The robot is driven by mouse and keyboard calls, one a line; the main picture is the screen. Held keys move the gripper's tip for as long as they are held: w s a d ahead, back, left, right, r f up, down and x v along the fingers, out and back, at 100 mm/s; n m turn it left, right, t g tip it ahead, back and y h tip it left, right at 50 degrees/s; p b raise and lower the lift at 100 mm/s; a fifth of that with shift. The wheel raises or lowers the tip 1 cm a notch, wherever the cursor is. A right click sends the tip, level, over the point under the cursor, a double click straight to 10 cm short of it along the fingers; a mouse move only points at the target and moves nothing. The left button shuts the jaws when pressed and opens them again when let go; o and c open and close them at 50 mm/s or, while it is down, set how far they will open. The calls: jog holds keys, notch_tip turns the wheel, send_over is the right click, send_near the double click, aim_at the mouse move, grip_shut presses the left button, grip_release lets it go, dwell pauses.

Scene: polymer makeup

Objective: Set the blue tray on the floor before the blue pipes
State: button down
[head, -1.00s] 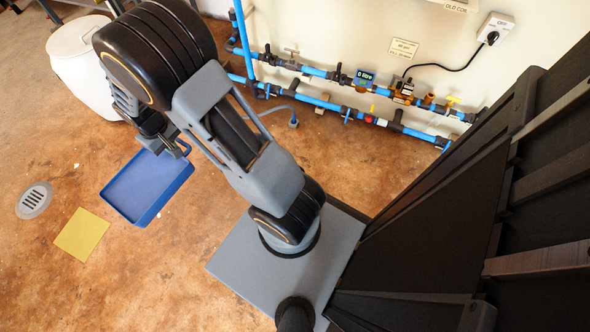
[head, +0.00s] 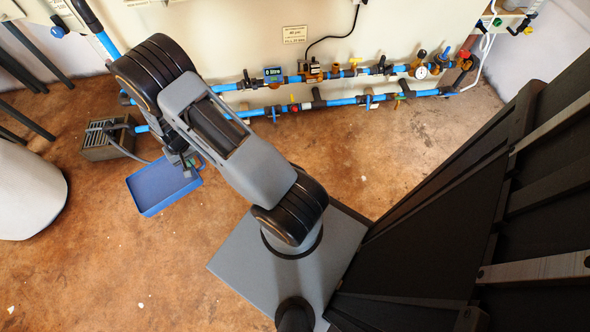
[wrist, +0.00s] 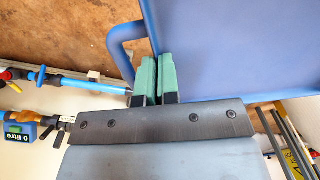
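The blue tray (head: 160,190) hangs from my gripper (head: 187,162) in the head view, its open side facing up toward the camera. In the wrist view, the green finger pads of my gripper (wrist: 156,60) are close together at the tray's looped handle (wrist: 118,45), with the blue tray wall (wrist: 235,50) to their right. The handle's gripped part is hidden by the fingers. The blue pipes (head: 340,102) run low along the wall, right of and beyond the tray in the head view. I cannot tell the tray's exact height above the floor.
A grey slatted box (head: 100,142) with a hose stands just beyond the tray, left of the pipes. A white barrel (head: 28,190) is at the left edge, and dark legs (head: 35,45) stand behind it. The brown floor (head: 350,155) before the pipes is clear.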

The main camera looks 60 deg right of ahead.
jog(key=s+d+f+m, duration=0.1)
jog(key=s+f+m, duration=0.2)
jog(key=f, duration=0.7)
jog(key=s+d+f+m, duration=0.2)
jog(key=f+m, duration=0.1)
jog(key=f, duration=0.8)
jog(key=d+f+b, duration=0.2)
jog(key=d+f, duration=0.1)
jog(key=d, duration=0.1)
jog(key=d+f+b, duration=0.1)
jog(key=d+f, duration=0.2)
jog(key=d, duration=0.2)
jog(key=d+f+b, duration=0.2)
jog(key=d+f, duration=0.1)
jog(key=d, duration=0.1)
jog(key=shift+s+d+b, duration=0.2)
jog(key=shift+s+b, duration=0.15)
jog(key=shift+d+f+b, duration=0.15)
jog(key=shift+f+b, duration=0.55)
jog(key=shift+f, duration=0.95)
jog(key=shift+f, duration=0.2)
jog(key=c, duration=1.4)
grip_release()
jog(key=shift+o, duration=0.2)
